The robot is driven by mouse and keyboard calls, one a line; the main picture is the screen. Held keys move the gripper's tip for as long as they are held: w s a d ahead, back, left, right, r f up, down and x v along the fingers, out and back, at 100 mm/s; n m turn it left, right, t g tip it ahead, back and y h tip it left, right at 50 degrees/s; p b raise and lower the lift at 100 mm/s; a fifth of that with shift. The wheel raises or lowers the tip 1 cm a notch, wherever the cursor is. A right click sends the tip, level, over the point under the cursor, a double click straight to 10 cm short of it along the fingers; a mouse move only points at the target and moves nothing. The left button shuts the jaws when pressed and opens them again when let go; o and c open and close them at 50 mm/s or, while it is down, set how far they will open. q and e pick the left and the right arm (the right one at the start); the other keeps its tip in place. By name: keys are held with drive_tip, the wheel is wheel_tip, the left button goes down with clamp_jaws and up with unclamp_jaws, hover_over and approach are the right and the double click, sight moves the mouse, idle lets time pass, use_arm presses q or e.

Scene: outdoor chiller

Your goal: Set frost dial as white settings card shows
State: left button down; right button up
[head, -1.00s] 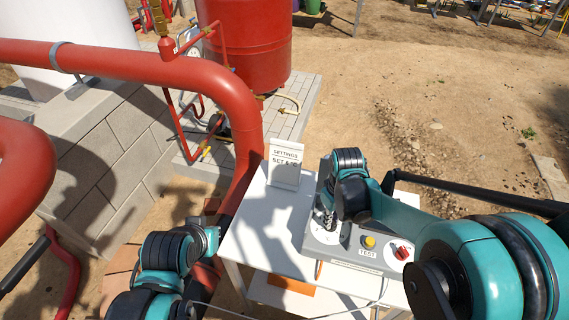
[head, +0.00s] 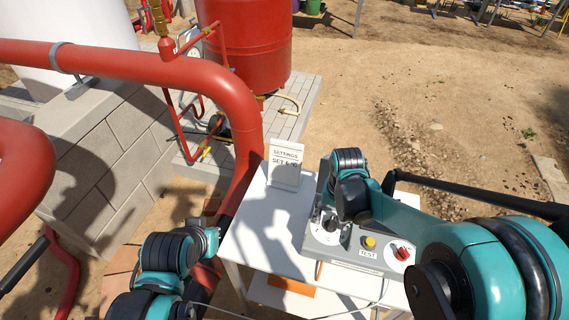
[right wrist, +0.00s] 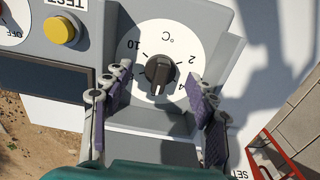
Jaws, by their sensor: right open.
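The frost dial (right wrist: 162,45) is a white round face marked °C with a black knob (right wrist: 158,72), on a grey control box (head: 340,258). In the right wrist view the numbers 10, 2 and 4 show upside down; the exact setting is unclear. My right gripper (right wrist: 160,104) is open, its purple-padded fingers on either side of the knob and apart from it. The dial also shows in the head view (head: 318,236), partly behind my right arm. The white settings card (head: 286,164) stands upright behind the box; its SET value is too small to read surely. My left gripper (head: 209,243) is left of the table, its fingers unclear.
The box also carries a yellow TEST button (head: 369,242) and a red switch (head: 402,253). The white table (head: 255,233) is bare left of the box. A thick red pipe (head: 247,130) and a block wall (head: 115,170) stand to the left.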

sight(332, 221)
wheel_tip(332, 221, up, 7)
drive_tip(key=p, duration=0.5)
drive_tip(key=shift+p, duration=0.3)
wheel_tip(332, 221, up, 12)
drive_tip(key=s+d+f+n+t+b, duration=0.1)
drive_tip(key=s+d+f+t, duration=0.1)
drive_tip(key=s, duration=0.3)
drive_tip(key=s+d+f+n+t+b, duration=0.1)
drive_tip(key=s+d+f+n+t, duration=0.1)
drive_tip(key=s+t, duration=0.3)
drive_tip(key=shift+s+d+f+b, duration=0.2)
drive_tip(key=shift+d+f+b, duration=0.2)
drive_tip(key=shift+f, duration=0.5)
